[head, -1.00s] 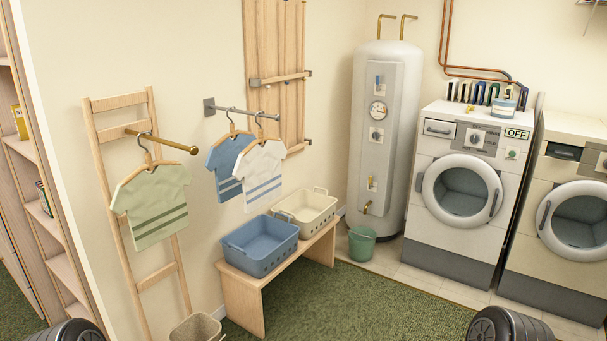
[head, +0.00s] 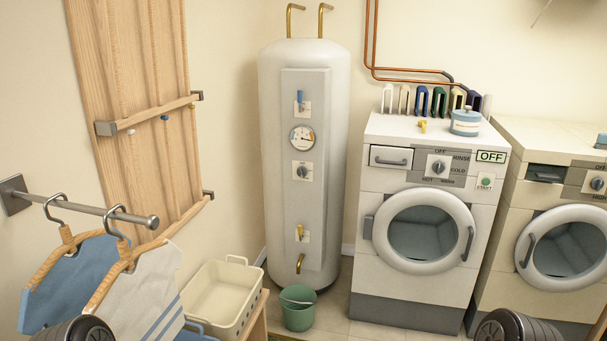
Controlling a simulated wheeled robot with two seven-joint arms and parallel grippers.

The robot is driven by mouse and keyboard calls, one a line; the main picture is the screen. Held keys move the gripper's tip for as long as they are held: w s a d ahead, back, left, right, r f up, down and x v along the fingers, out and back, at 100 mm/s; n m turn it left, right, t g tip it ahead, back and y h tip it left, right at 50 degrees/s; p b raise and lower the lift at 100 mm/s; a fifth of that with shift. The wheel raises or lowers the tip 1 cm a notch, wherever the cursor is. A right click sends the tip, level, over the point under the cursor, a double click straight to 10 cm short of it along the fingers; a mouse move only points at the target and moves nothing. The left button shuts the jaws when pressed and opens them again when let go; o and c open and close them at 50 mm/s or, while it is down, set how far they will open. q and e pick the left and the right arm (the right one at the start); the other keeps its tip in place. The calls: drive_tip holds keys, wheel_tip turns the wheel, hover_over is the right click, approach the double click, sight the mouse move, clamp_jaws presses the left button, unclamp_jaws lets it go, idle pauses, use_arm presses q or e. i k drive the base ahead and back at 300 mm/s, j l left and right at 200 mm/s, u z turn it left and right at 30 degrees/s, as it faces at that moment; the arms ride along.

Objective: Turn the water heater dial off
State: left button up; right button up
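The water heater (head: 279,130) is a tall white cylinder against the back wall, left of the washer. Its front panel carries a blue lever (head: 300,98) at the top, a round gauge (head: 302,138), a dial (head: 302,171) on a small white plate, and a yellow lever (head: 300,232) lower down. A brass spout is at the bottom. The dial's marks are too small to read. Dark rounded parts of my arms show at the bottom left and bottom right. The fingers of both my grippers are out of view, and neither arm is near the heater.
A green bucket (head: 298,311) stands on the floor before the heater. A cream basket (head: 219,297) on a bench and hanging shirts (head: 68,281) on a wall rail (head: 92,208) crowd the left. A washer (head: 423,225) stands close on the right, beside a second machine (head: 568,235).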

sight(302, 172)
drive_tip(key=i, duration=0.6)
drive_tip(key=k, duration=0.5)
drive_tip(key=i+l, duration=0.8)
drive_tip(key=i, duration=0.2)
drive_tip(key=i+j, duration=0.1)
drive_tip(key=i, duration=1.1)
drive_tip(key=i+j, duration=0.1)
drive_tip(key=j, duration=0.15)
drive_tip(key=i+j, duration=0.1)
drive_tip(key=j, duration=0.15)
drive_tip(key=u, duration=0.05)
